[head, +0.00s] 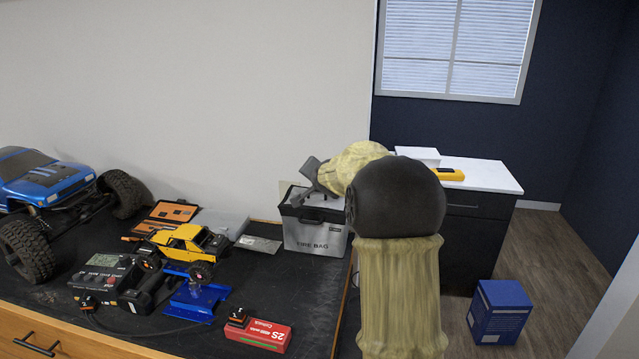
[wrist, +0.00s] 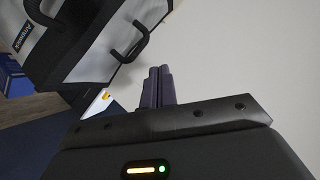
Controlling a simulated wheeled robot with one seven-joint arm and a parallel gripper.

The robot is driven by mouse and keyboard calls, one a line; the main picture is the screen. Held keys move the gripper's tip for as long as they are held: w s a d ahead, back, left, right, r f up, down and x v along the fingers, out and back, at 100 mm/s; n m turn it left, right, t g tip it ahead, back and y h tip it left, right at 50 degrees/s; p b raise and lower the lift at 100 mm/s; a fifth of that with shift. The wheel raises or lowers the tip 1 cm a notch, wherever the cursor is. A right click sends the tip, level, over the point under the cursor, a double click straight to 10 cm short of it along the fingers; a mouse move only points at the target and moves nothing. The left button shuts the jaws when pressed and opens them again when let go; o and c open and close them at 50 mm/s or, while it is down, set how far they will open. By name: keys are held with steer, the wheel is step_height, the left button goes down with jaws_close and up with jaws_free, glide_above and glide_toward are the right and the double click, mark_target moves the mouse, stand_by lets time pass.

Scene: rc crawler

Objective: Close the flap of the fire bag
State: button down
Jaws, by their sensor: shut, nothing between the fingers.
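The fire bag (head: 312,232) is a silver-grey box-shaped bag with black trim and "FIRE BAG" on its front. It stands upright at the right end of the black bench. In the wrist view the bag (wrist: 88,62) shows tilted at upper left, with black loop handles and a small label. In the wrist view the gripper's dark fingers (wrist: 157,86) are together and empty, beside the bag. I cannot tell clearly how the flap lies.
Left of the bag are a yellow crawler (head: 182,243), a blue stand (head: 192,300), a charger (head: 105,275), a red battery box (head: 262,335) and a large blue truck (head: 45,180). A white-topped cabinet (head: 485,175) stands behind my arm. A blue box (head: 499,312) is on the floor.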

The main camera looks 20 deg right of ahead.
steer(key=shift+s+a+r+b, duration=0.25)
steer(key=shift+a+r+b, duration=0.15)
steer(key=shift+r+b, duration=0.1)
steer(key=s+a+r+b, duration=0.1)
steer(key=s+a+r, duration=0.3)
steer(key=s+r, duration=0.1)
steer(key=shift+s+a, duration=0.15)
steer(key=shift+s, duration=0.65)
steer(key=shift+w+r, duration=0.1)
